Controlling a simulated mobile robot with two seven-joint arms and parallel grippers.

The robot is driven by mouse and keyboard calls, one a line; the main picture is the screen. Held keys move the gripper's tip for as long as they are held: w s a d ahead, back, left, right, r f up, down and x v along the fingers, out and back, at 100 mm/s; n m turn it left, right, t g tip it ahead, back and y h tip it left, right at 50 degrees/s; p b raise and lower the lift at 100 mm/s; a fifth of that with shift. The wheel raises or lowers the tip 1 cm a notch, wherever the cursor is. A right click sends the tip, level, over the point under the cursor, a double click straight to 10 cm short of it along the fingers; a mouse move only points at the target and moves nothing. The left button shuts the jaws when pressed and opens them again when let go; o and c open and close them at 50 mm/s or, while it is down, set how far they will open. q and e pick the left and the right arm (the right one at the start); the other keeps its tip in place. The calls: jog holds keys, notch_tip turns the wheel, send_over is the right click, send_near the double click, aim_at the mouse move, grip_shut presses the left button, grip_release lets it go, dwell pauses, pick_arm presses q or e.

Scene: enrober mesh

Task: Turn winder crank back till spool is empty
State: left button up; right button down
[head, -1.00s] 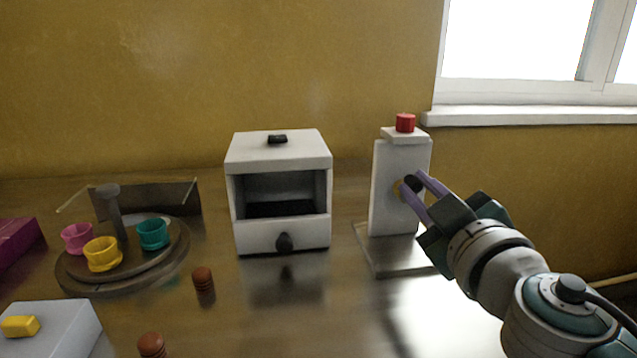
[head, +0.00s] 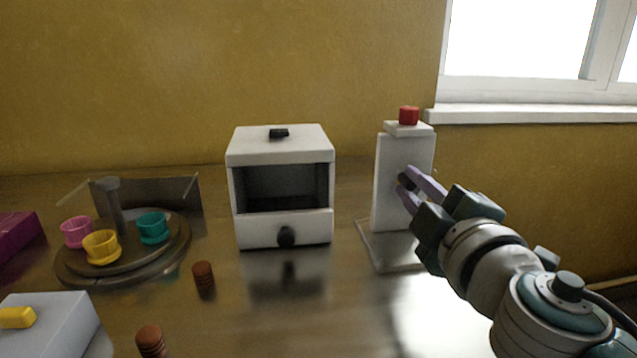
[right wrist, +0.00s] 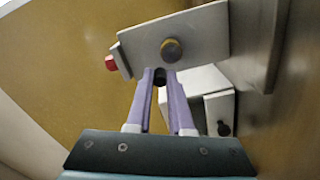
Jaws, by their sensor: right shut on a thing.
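The winder (head: 392,207) is a white upright block on a flat base plate, at the right of the table in the head view. Its dark crank knob (right wrist: 160,79) sits between the purple fingertips of my right gripper (head: 407,180), which is shut on it. In the right wrist view a round grey hub with a yellowish rim (right wrist: 171,50) shows on the winder's face, just beyond the knob. I cannot tell how much is wound on the spool. My left gripper is out of view.
A red block (head: 409,115) tops the winder. A white cabinet (head: 283,147) with a knobbed drawer stands left of it. A round stand (head: 85,273) with pink, yellow and teal cups is farther left. Two brown ridged pieces (head: 203,277) stand in front, near a grey box (head: 60,318).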

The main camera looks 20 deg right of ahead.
aim_at(398, 204)
jog(key=n, duration=0.3)
jog(key=f+n+b, duration=0.1)
jog(key=shift+a+n, duration=0.3)
jog(key=shift+a, duration=0.05)
jog(key=n, duration=0.2)
jog(key=f+n, duration=0.1)
jog(key=n, duration=0.1)
jog(key=shift+w+a+n, duration=0.1)
jog(key=shift+a+n, duration=0.05)
jog(key=shift+n, duration=0.15)
jog(key=n, duration=0.2)
jog(key=f+n, duration=0.1)
jog(key=n, duration=0.1)
jog(key=shift+n+b, duration=0.3)
jog(key=shift+d+f+n, duration=0.2)
jog(key=shift+f+n, duration=0.05)
jog(key=shift+n, duration=0.8)
jog(key=shift+d+f+n, duration=0.15)
jog(key=shift+f+n, duration=0.05)
jog(key=shift+n, duration=0.85)
jog(key=c, duration=0.8)
grip_release()
jog(key=shift+s, duration=0.2)
